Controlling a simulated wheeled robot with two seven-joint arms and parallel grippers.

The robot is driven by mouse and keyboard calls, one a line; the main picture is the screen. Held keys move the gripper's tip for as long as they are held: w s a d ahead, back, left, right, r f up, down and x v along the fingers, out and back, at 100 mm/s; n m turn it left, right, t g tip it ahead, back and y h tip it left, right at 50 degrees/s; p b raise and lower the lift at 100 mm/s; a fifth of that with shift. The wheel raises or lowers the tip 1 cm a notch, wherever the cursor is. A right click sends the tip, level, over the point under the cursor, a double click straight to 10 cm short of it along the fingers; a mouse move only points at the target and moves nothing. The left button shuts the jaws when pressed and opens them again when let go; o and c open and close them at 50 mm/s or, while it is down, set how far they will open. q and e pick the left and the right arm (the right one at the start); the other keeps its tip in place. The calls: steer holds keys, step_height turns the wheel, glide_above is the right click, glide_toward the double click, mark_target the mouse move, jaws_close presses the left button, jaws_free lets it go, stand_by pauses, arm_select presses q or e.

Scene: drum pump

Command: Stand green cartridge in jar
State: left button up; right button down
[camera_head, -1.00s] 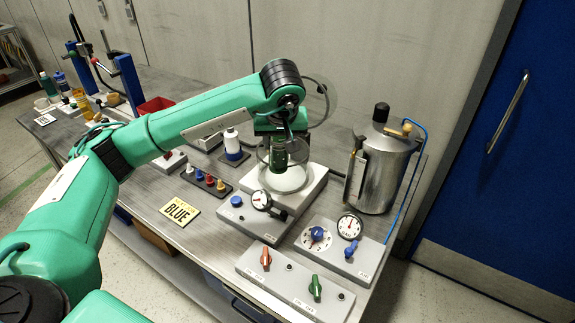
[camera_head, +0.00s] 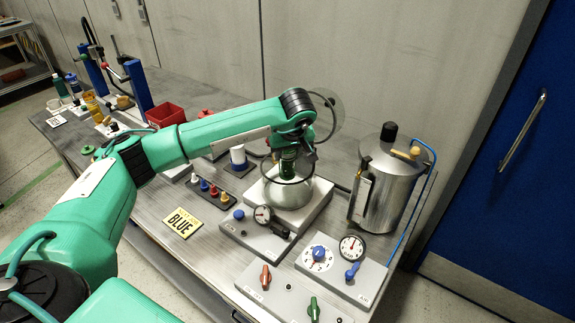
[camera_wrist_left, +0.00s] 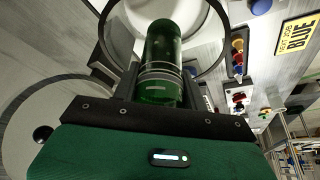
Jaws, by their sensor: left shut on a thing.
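My left gripper (camera_head: 290,150) is shut on the green cartridge (camera_head: 287,168), just over the clear jar (camera_head: 291,190) on its pale base. In the left wrist view the cartridge (camera_wrist_left: 163,60) sticks out from between the fingers, and its far end lies within the jar's round rim (camera_wrist_left: 222,58). In the head view the cartridge looks roughly upright, its lower part seen at or behind the jar's rim. I cannot tell whether it touches the jar's floor. My right gripper is not in view.
A round clear lid (camera_head: 328,115) stands open behind the jar. A steel tank (camera_head: 390,185) with a blue hose stands to the right. A gauge (camera_head: 264,215), a dial panel (camera_head: 320,256) and a lever panel (camera_head: 268,290) lie in front. Coloured plugs (camera_head: 213,192) and a BLUE sign (camera_head: 182,222) are left.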

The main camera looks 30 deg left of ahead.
mark_target(287, 170)
arm_select(q)
step_height(287, 170, down, 6)
steer(key=shift+f+p, duration=0.1)
steer(key=shift+p, duration=0.6)
steer(key=shift+f, duration=0.1)
steer(key=o, duration=0.7)
steer(key=shift+f, duration=0.1)
steer(key=o, duration=0.5)
steer(key=shift+c, duration=0.2)
